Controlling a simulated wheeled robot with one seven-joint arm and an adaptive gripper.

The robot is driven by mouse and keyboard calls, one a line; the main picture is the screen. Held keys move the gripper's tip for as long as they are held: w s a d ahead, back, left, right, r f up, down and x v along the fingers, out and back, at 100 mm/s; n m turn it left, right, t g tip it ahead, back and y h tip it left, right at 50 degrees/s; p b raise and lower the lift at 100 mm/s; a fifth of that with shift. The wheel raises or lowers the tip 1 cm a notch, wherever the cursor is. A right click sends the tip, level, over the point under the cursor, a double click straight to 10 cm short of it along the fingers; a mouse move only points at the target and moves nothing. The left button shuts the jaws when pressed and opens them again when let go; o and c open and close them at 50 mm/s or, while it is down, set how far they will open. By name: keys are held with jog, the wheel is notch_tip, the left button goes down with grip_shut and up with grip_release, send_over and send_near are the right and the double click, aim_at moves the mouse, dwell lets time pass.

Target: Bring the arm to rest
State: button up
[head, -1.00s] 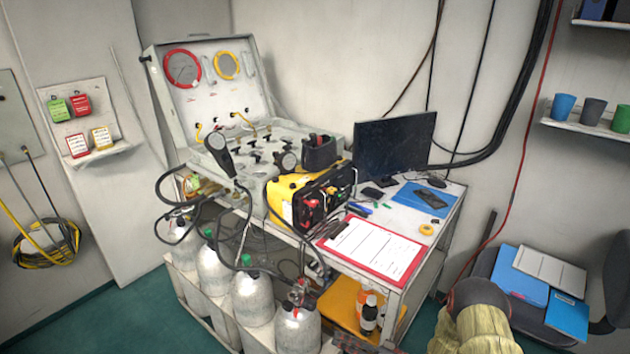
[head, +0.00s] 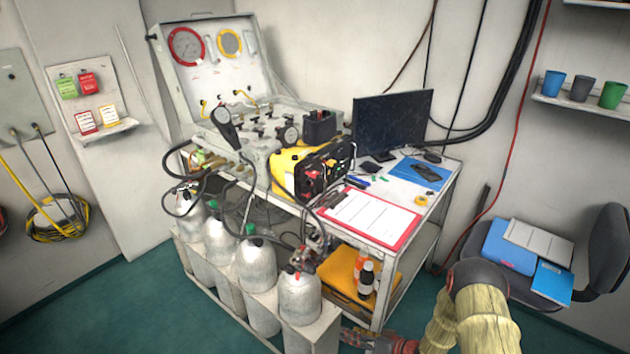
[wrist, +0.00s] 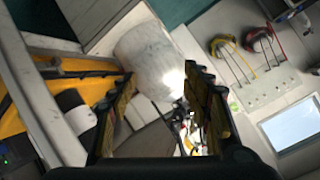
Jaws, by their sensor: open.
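My arm (head: 480,310) shows at the bottom right of the head view, to the right of the workbench. My gripper (wrist: 158,100) is open in the wrist view, with its two dark fingers apart and nothing held between them. A grey-white cylinder (wrist: 150,58) shows beyond the fingers, apart from them. In the head view the fingers are not clearly seen; a reddish part of my arm shows low by the bench's front leg.
The bench holds the air panel case (head: 205,80), a yellow-black unit (head: 325,172), a red clipboard (head: 372,217) and a monitor (head: 392,118). Several gas cylinders (head: 257,262) stand in front. A chair (head: 610,240) with folders is at right. Green floor (head: 110,300) is clear at left.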

jog(key=s+d+f+g+h, duration=0.25)
jog(key=d+h, duration=0.45)
jog(key=d, duration=0.4)
jog(key=s+d+r+m+g+h, duration=0.1)
jog(key=s+d+r+h, duration=0.1)
jog(key=s+d+r, duration=0.3)
jog(key=s+d+r+m+g+h, duration=0.1)
jog(key=d+r+g+h, duration=0.15)
jog(key=r, duration=0.55)
jog(key=s+a+r+t, duration=0.1)
jog(key=s+a+r, duration=0.3)
jog(key=s+r, duration=0.4)
jog(key=s+a+r+m+t+y, duration=0.1)
jog(key=s+a+r, duration=0.3)
jog(key=r, duration=1.4)
jog(key=s+a+r+t, duration=0.1)
jog(key=s+a+r, duration=0.4)
jog(key=s+r, duration=0.6)
notch_tip(320, 180, up, 2)
jog(key=shift+s+t, duration=0.3)
jog(key=shift+s, duration=0.1)
